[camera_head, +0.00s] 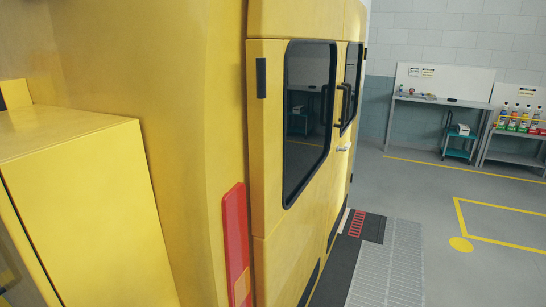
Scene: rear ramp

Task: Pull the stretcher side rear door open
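The rear of a yellow vehicle fills the left and middle of the head view. It has two rear doors side by side, and both look shut. The near rear door (268,190) has a large dark window (305,150) and a black hinge-like plate on its left edge. The far rear door (345,165) is narrower in this slanted view, with its own dark window (350,90). Black grab handles (345,102) and a small silver door handle (343,148) sit near the seam. I cannot tell which door is the stretcher side one. Neither gripper is in view.
A dark step (336,270) and a grey metal ramp (392,262) lie below the doors. A yellow box-shaped body (85,190) stands close at left. Workbenches (440,100) and a small teal cart (459,142) line the back wall. The grey floor at right is clear.

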